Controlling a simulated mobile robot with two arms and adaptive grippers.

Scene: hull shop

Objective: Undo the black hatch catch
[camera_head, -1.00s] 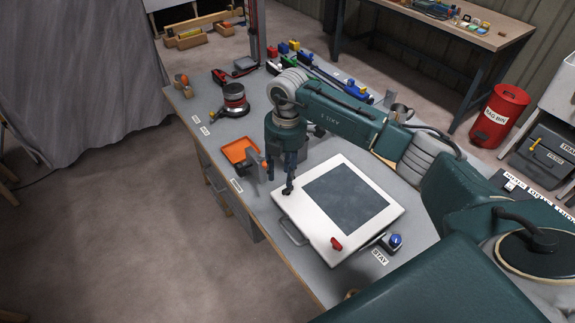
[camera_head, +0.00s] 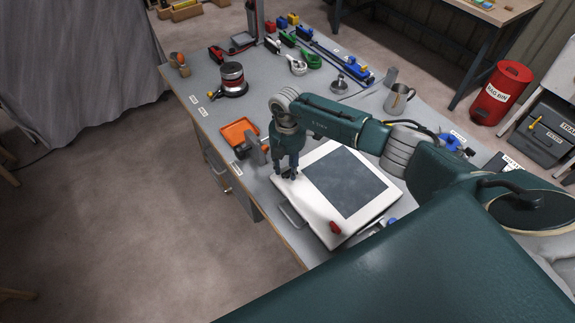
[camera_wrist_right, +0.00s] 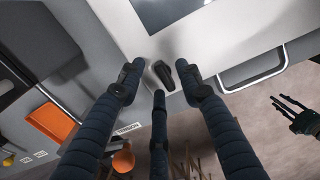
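The white hatch (camera_head: 328,231) with its grey window (camera_head: 345,183) lies on the bench. The black catch (camera_wrist_right: 163,75) sits near the hatch's edge in the right wrist view. In the head view it is hidden by my right gripper (camera_head: 288,175), which is low over the hatch's left corner. In the right wrist view the fingers of my right gripper (camera_wrist_right: 160,82) are apart around the catch; contact cannot be told. A red catch (camera_head: 335,227) sits at the hatch's front corner. My left gripper (camera_wrist_right: 281,104) shows at the right wrist view's right edge, fingers spread and empty.
A metal handle (camera_head: 290,216) sticks out from the hatch's front edge.

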